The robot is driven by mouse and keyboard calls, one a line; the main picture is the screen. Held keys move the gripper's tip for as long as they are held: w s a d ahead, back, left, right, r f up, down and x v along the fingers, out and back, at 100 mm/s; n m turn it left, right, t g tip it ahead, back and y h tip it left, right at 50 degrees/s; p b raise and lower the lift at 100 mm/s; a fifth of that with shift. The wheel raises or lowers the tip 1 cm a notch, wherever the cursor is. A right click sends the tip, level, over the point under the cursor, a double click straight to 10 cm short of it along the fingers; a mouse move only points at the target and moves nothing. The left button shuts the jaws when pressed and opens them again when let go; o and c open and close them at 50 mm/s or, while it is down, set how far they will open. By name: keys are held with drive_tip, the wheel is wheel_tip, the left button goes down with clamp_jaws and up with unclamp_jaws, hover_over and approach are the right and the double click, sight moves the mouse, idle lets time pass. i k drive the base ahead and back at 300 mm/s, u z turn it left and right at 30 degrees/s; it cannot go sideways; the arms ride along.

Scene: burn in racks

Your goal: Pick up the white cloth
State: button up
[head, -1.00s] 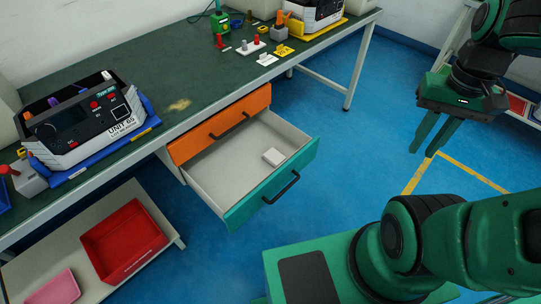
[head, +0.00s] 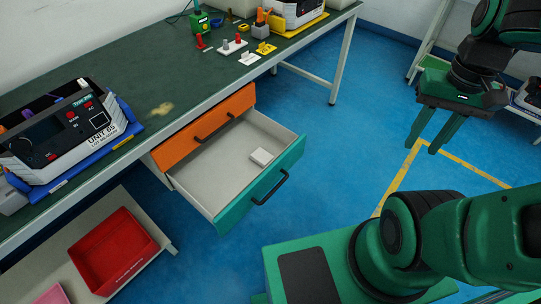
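The white cloth (head: 262,157) looks like a small folded white block. It lies inside the open drawer (head: 208,190), which has a teal front and pale inner walls, near the front right part of its floor. My gripper (head: 431,146) hangs at the upper right over the blue floor, well to the right of the drawer. Its two green fingers point down and stand apart with nothing between them. The cloth is not covered by anything.
The green workbench (head: 150,85) runs along the drawer's back side, with a closed orange drawer (head: 205,128) beneath it. A unit in a blue tray (head: 92,158) sits on it. A red bin (head: 112,250) rests on the lower shelf. Blue floor (head: 345,150) is clear between drawer and gripper.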

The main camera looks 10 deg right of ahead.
sight(260, 157)
drive_tip(key=z, duration=2.15)
drive_tip(key=k, duration=1.55)
drive_tip(key=u, duration=1.55)
drive_tip(key=i, duration=1)
drive_tip(key=u, duration=0.05)
